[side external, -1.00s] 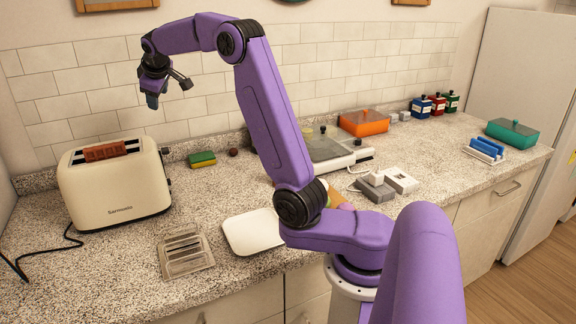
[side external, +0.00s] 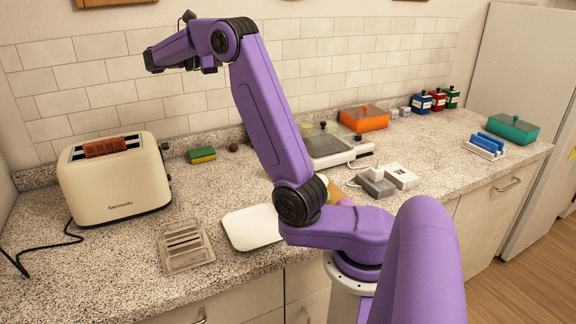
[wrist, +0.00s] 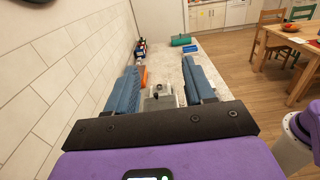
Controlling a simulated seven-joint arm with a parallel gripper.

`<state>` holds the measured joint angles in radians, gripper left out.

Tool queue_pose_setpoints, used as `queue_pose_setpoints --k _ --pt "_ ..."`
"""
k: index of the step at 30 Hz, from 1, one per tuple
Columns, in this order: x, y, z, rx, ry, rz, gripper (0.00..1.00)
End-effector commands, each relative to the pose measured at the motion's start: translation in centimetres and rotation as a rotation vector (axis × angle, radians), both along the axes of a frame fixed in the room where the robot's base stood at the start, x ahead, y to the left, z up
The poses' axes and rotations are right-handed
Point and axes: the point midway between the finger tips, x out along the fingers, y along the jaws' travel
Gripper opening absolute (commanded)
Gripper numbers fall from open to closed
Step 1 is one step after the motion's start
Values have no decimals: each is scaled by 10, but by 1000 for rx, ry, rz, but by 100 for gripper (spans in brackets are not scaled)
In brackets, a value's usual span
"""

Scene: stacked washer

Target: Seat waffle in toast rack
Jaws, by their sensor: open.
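The waffle (side external: 106,148) is reddish brown and sits in a slot of the cream toaster (side external: 112,190), its upper part standing out of the top. The toast rack (side external: 186,246), a pale greyish rack with several slats, stands empty on the counter to the right of and in front of the toaster. In the wrist view my gripper (wrist: 161,68) is open, with nothing between its two blue-padded fingers. It is high above the counter and points along it toward the far end, away from the waffle. Its fingertips are not clear in the side view.
A white plate (side external: 252,228) lies right of the rack. A green-yellow sponge (side external: 202,155) lies behind, near the tiled wall. An orange dish (side external: 363,119), a teal dish (side external: 513,129) and a blue item in a white holder (side external: 485,146) stand farther right. A cord runs from the toaster.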

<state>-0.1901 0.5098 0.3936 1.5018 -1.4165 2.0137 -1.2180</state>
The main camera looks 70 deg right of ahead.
Motion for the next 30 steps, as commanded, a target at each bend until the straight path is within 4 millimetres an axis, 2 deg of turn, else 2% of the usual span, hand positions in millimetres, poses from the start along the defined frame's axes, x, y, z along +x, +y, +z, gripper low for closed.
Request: queue_pose_setpoints --k 15,23,28,30 --pt "-1 -1 -101 2 1 2 53" --pt "-1 -1 -134 1 -2 1 53" --pt "-1 -1 -166 0 0 0 53" --pt "0 0 -185 1 1 2 53"
